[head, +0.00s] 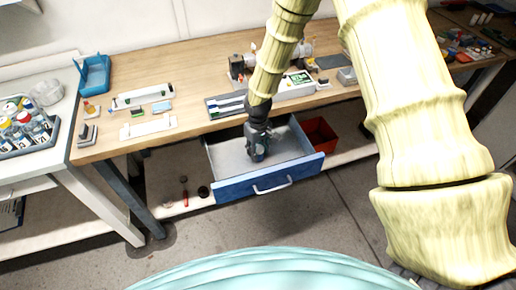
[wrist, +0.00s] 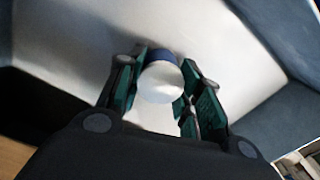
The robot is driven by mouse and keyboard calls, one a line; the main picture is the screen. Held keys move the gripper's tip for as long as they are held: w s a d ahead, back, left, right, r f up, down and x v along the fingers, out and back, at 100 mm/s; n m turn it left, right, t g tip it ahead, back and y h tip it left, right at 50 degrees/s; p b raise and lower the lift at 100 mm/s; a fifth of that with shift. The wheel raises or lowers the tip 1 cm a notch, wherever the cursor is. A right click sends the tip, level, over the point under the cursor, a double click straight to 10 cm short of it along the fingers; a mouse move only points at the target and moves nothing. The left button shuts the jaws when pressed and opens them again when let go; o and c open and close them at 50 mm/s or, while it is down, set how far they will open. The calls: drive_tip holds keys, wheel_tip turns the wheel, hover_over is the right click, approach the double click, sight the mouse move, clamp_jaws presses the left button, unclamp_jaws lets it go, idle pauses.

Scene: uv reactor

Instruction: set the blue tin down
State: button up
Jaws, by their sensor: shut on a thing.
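The blue tin (wrist: 161,80) shows in the wrist view as a round thing with a pale top and a blue side. It sits between the two fingers of my gripper (wrist: 155,92), which is shut on it. In the head view my gripper (head: 258,152) is inside the open drawer (head: 232,155), which has a blue front and a pale inside. The tin is hard to make out there behind the fingers. I cannot tell whether the tin touches the drawer floor.
The wooden workbench (head: 190,62) above the drawer holds several devices. A red bin (head: 320,133) stands right of the drawer. Small items, including a black round one (head: 203,191), lie on the shelf to its left. Drawer walls surround my gripper; bare floor (head: 270,215) lies in front.

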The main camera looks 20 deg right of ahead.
sight(258, 148)
drive_tip(key=shift+f, duration=0.1)
drive_tip(key=o, duration=1)
drive_tip(key=shift+o, duration=0.2)
wheel_tip(258, 148, up, 12)
drive_tip(key=b, duration=0.3)
